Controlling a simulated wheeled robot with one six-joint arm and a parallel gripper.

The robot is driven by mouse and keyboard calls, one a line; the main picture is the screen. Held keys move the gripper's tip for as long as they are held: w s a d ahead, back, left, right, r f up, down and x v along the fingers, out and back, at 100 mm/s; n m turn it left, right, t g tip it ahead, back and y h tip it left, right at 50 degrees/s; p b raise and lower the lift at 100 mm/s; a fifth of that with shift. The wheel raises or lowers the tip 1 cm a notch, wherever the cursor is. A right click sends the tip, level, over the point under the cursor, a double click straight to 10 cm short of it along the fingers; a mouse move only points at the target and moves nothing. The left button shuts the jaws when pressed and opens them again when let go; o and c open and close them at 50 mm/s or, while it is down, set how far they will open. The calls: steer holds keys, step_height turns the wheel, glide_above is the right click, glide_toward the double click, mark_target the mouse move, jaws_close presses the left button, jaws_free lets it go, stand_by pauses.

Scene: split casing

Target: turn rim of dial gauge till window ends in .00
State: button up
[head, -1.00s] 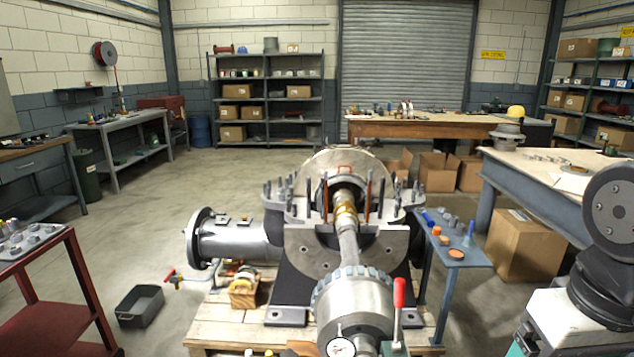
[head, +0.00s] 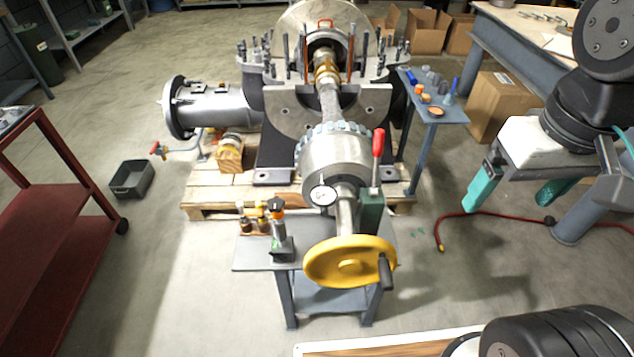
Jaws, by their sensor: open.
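The dial gauge (head: 323,195) is a small round white face with a dark rim. It sits against the front of the large grey cylindrical coupling on the shaft of the split casing (head: 282,110). Its face is too small for me to read any window digits or the needle. Black and grey links of my own arm show at the right edge and bottom right, well apart from the gauge.
A yellow handwheel (head: 350,262) with a dark crank and a red-handled lever (head: 378,145) stand close to the gauge. A small grey stand (head: 262,255) holds bottles.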

stand_by(0.7)
steer(key=n+g, duration=0.1)
steer(key=n, duration=0.9)
glide_toward(322, 193)
steer(key=shift+w, duration=0.15)
steer(key=shift+f+n, duration=0.2)
steer(key=shift+n, duration=0.1)
step_height(322, 193, down, 7)
steer(key=shift+f, duration=0.2)
